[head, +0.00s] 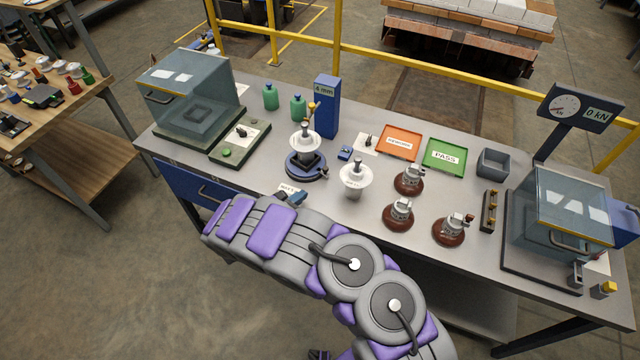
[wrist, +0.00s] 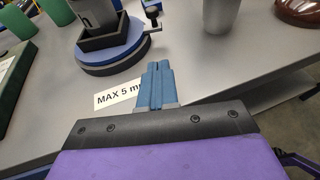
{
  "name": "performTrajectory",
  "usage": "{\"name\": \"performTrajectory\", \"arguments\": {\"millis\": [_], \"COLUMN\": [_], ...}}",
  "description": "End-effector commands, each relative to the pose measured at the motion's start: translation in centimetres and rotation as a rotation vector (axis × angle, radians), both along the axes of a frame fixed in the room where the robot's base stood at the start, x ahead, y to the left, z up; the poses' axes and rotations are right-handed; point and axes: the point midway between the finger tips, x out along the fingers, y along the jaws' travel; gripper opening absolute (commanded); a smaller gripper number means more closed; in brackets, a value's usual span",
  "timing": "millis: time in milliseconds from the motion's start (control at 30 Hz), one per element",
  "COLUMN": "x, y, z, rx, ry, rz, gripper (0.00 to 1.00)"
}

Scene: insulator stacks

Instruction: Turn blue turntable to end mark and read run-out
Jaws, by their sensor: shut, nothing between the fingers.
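The blue turntable (head: 306,172) stands near the middle of the bench, with a white insulator (head: 304,145) upright in its dark square holder. In the wrist view the turntable (wrist: 112,60) is just beyond my gripper, with a small handle at its right edge. A blue post (head: 327,105) behind it carries a display that appears to read 4 mm; a yellow-tipped arm reaches toward the insulator. My gripper (wrist: 157,68) is shut and empty, in front of the turntable and apart from it. It also shows in the head view (head: 295,197). No end mark can be made out.
A MAX 5 mm label (wrist: 119,95) lies left of my fingers. A white insulator (head: 355,178) stands right of the turntable, and brown insulators (head: 398,214) stand farther right. Orange (head: 400,142) and green PASS (head: 446,156) trays lie behind. Glass-covered stations occupy both bench ends.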

Motion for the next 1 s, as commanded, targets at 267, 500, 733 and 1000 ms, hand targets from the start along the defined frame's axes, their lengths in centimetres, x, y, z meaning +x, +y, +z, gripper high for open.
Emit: {"name": "performTrajectory", "arguments": {"millis": [267,500,733,1000], "x": [4.2,6.9,7.7,7.7], "y": [-3.5,-5.1,-5.5,-5.6], "z": [-1.8,-1.7,-1.6,-1.6], "rx": [0.005,0.004,0.001,0.002], "ry": [0.002,-0.001,-0.001,0.000], "rz": [-0.007,-0.005,-0.003,-0.004], "gripper": [0.00,0.00,0.00,0.00]}}
